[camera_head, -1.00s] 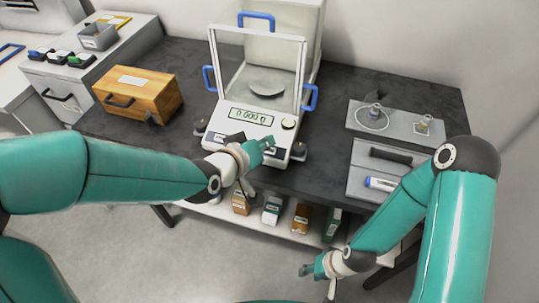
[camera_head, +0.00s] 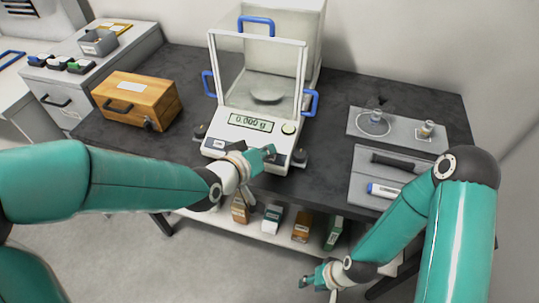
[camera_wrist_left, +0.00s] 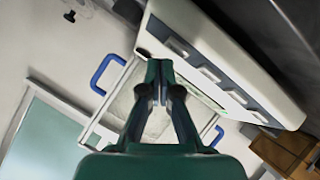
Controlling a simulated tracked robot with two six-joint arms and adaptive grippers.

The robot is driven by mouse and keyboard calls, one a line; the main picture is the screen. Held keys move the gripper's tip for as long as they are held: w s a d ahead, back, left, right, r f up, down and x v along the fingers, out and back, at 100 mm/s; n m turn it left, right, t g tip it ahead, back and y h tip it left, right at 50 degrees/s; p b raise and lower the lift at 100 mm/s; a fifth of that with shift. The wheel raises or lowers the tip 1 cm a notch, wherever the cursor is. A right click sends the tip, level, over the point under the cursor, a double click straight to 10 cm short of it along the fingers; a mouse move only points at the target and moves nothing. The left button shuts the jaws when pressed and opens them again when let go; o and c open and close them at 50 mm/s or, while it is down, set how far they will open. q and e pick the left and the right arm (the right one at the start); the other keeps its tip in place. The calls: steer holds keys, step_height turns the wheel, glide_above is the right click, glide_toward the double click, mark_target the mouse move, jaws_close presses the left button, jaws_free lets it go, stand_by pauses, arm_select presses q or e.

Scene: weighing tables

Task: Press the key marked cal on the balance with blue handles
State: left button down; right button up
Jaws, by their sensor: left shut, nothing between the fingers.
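The balance (camera_head: 237,150) with blue handles (camera_head: 257,22) stands on the dark table, its display (camera_head: 250,122) reading about 0.000 g. My left gripper (camera_head: 270,152) is shut and empty, over the front key strip. In the head view it hides part of that strip. In the left wrist view the shut fingertips (camera_wrist_left: 158,85) show beside the balance's front panel (camera_wrist_left: 215,65), which carries a row of pale keys (camera_wrist_left: 210,74). Key markings are unreadable, and I cannot tell whether the fingertips touch. My right gripper (camera_head: 308,281) is low in front of the table.
A wooden box (camera_head: 138,101) stands on the table's left. Small boxes (camera_head: 272,219) stand on the shelf below. The table between balance and trays is clear.

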stand_by(0.7)
arm_select(q)
steer(key=shift+w+f+b, duration=0.1)
steer(key=shift+f+b, duration=0.25)
steer(key=shift+b, duration=0.25)
steer(key=shift+w+d+f+b, duration=0.1)
steer(key=shift+f+b, duration=0.3)
steer(key=shift+b, duration=0.1)
stand_by(0.4)
steer(key=shift+r, duration=0.15)
stand_by(0.3)
steer(key=shift+s+r+p, duration=0.25)
steer(key=shift+r+p, duration=0.05)
steer(key=shift+r, duration=0.35)
steer(key=r+p, duration=0.1)
steer(key=s+r+p, duration=0.1)
steer(key=r, duration=0.1)
steer(key=r+p, duration=0.1)
steer(key=shift+s+a+r, duration=0.15)
steer(key=shift+a+r, duration=0.2)
steer(key=shift+r, duration=0.05)
